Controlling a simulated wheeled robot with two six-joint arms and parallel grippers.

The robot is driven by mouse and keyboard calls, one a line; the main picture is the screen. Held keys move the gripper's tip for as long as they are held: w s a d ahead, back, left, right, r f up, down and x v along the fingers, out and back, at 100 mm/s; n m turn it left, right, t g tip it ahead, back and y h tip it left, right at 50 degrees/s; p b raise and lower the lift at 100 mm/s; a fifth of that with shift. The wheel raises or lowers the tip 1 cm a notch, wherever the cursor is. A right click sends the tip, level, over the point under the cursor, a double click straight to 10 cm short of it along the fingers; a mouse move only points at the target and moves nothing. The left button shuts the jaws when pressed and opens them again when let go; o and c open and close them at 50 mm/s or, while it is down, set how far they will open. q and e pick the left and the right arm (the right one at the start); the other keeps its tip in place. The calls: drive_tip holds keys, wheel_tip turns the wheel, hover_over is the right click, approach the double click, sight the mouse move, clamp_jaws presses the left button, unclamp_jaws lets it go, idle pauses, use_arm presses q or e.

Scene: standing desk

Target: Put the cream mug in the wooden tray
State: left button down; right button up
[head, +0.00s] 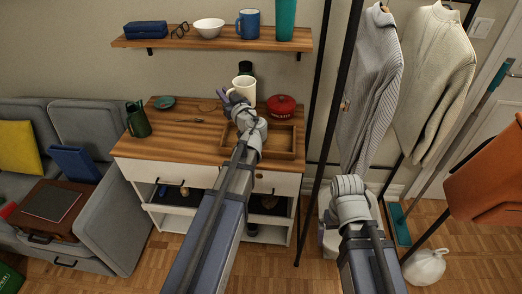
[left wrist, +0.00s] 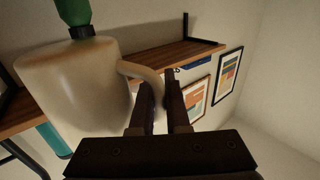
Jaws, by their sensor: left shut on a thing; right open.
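The cream mug (head: 243,87) is held in the air above the back of the desk, left of the red pot. My left gripper (head: 231,97) is shut on its handle. The left wrist view shows the mug (left wrist: 72,90) large at the left, with its handle between the fingers (left wrist: 163,100). The wooden tray (head: 285,157) lies on the desk's right part, partly hidden by my left wrist, and its visible floor looks empty. My right gripper (head: 349,188) is in front of the clothes rack, away from the desk, its fingers hidden behind the wrist.
A red lidded pot (head: 281,105) stands just behind the tray. A dark-capped bottle (head: 245,68) is behind the mug. A green jug (head: 137,119) and a green dish (head: 165,102) are on the left. A wall shelf (head: 180,40) hangs above.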

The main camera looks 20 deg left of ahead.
use_arm(q)
wheel_tip(320, 180, down, 10)
drive_tip(key=a+b, duration=0.2)
drive_tip(key=b, duration=0.6)
drive_tip(key=shift+w+f+g, duration=0.15)
drive_tip(key=shift+w+g, duration=0.15)
drive_tip(key=shift+w, duration=0.1)
use_arm(e)
wheel_tip(320, 180, down, 10)
drive_tip(key=shift+f, duration=0.2)
use_arm(q)
wheel_tip(320, 180, down, 6)
drive_tip(key=b, duration=0.6)
drive_tip(key=shift+f, duration=0.15)
use_arm(e)
wheel_tip(320, 180, down, 6)
drive_tip(key=shift+f, duration=0.15)
use_arm(q)
wheel_tip(320, 180, down, 4)
drive_tip(key=b, duration=0.4)
use_arm(e)
wheel_tip(320, 180, down, 4)
drive_tip(key=shift+r, duration=0.2)
use_arm(q)
drive_tip(key=c, duration=0.9)
unclamp_jaws()
use_arm(e)
drive_tip(key=shift+f, duration=0.15)
